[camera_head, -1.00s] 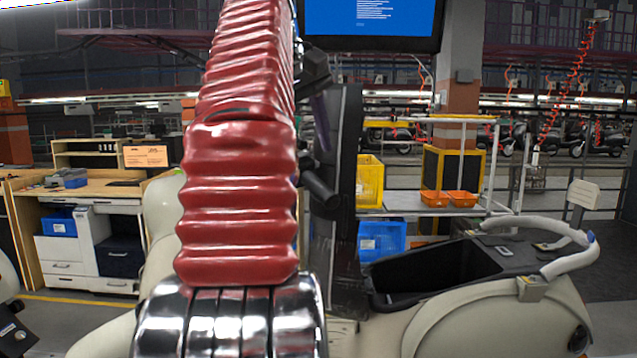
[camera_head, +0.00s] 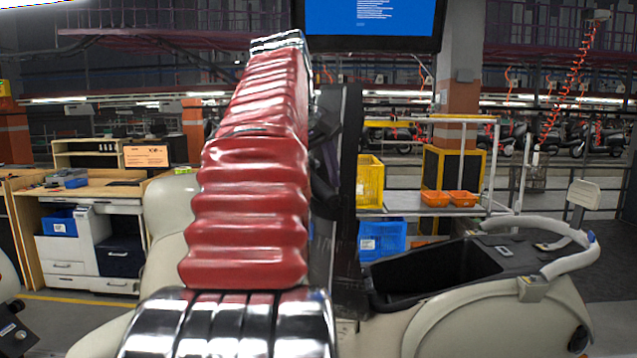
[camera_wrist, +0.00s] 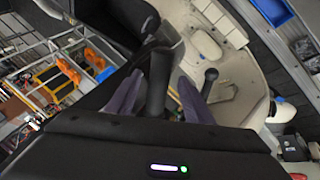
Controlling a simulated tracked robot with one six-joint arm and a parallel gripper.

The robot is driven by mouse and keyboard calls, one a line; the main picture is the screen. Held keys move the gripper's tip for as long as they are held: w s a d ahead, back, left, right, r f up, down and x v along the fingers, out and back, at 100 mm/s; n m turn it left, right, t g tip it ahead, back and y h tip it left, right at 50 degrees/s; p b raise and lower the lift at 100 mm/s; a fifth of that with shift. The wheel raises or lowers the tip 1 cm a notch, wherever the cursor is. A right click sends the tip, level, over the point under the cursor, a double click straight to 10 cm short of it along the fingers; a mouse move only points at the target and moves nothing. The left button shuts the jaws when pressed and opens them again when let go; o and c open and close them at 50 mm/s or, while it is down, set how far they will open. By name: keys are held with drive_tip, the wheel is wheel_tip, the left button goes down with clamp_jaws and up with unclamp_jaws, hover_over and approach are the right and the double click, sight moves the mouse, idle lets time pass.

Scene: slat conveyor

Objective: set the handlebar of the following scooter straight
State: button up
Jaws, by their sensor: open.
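The scooter's cream body (camera_head: 500,322) stands across the front, its open dark storage bin (camera_head: 440,275) at the right. Its cream front part (camera_head: 170,215) shows at the left, partly behind my red-sleeved arm. The arm hides most of the handlebar in the head view. My gripper (camera_head: 328,155) shows there only as a small purple and dark part. In the wrist view my gripper (camera_wrist: 158,82) is open, its two purple fingers on either side of a dark handlebar grip (camera_wrist: 157,85). I cannot tell whether they touch it. Another dark grip (camera_wrist: 209,78) is right of the fingers.
A dark upright panel (camera_head: 347,200), perhaps the raised seat, stands close right of my gripper. Behind are a rack with a yellow crate (camera_head: 369,182), orange bins (camera_head: 448,198) and a blue crate (camera_head: 382,240). A workbench (camera_head: 100,196) stands at the left.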

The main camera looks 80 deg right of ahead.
drive_tip(key=shift+c, duration=0.4)
drive_tip(key=c, duration=1.1)
drive_tip(key=shift+w+a+r+m+g+y, duration=0.2)
drive_tip(key=shift+w+a+r+m, duration=0.15)
drive_tip(key=shift+w+a, duration=0.3)
drive_tip(key=shift+w+a+r+m+g+y, duration=0.1)
drive_tip(key=shift+w+a+r+m+y, duration=0.15)
drive_tip(key=shift+w+a+r, duration=0.25)
drive_tip(key=shift+w+f, duration=0.1)
drive_tip(key=shift+w, duration=0.05)
drive_tip(key=shift+a, duration=0.1)
drive_tip(key=shift+w+a+r+m+g+y, duration=0.25)
drive_tip(key=shift+w+a+r, duration=0.2)
drive_tip(key=shift+w, duration=0.25)
drive_tip(key=shift+w+a+r+m+g+y, duration=0.2)
drive_tip(key=shift+w+a+r+m, duration=0.1)
drive_tip(key=shift+w+a, duration=0.25)
drive_tip(key=shift+w+d, duration=0.1)
drive_tip(key=o, duration=1.2)
drive_tip(key=shift+c, duration=0.2)
